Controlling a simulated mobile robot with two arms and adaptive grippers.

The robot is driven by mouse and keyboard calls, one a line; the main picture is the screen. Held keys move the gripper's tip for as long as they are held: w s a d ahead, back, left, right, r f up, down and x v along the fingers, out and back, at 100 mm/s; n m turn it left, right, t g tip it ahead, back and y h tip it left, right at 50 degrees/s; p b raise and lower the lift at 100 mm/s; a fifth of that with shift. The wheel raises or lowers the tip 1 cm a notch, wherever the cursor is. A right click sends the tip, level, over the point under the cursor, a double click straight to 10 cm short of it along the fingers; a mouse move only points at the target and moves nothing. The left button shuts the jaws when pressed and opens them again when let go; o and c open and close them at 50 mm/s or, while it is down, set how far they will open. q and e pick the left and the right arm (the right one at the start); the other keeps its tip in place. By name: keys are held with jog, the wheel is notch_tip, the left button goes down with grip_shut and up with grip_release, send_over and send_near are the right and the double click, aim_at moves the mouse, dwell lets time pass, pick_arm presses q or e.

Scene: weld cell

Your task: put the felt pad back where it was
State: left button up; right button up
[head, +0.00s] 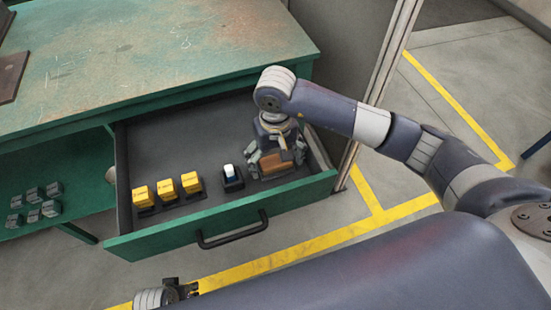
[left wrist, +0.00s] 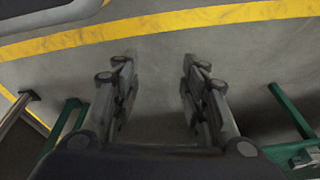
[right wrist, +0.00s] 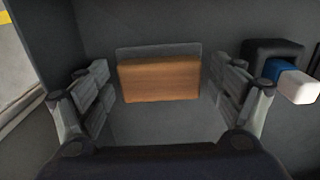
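A brown block (right wrist: 160,79) with a wood-like grain lies at the right end of the open drawer; I cannot tell for sure whether it is the felt pad. In the head view the brown block (head: 281,163) is partly hidden by my right gripper (head: 276,155). The right wrist view shows my right gripper (right wrist: 163,82) open, its fingers to either side of the block with gaps on both sides. A flat grey slot or plate (right wrist: 158,49) shows behind the block. My left gripper (left wrist: 160,85) is open and empty above the floor; its arm end (head: 172,293) shows low in the head view.
The green drawer (head: 225,213) is pulled out below the bench top (head: 150,50). A blue and white item (head: 231,172) stands in a black holder beside the block. Several yellow blocks (head: 167,190) stand further left. Small grey parts (head: 35,204) lie on the lower shelf.

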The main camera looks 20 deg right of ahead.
aim_at(276, 161)
jog(key=shift+r, duration=0.1)
pick_arm(q)
jog(key=f, duration=0.2)
jog(key=s+f+p, duration=0.1)
jog(key=f, duration=0.1)
jog(key=shift+s+a, duration=0.2)
pick_arm(e)
notch_tip(276, 161, up, 12)
dwell(0.4)
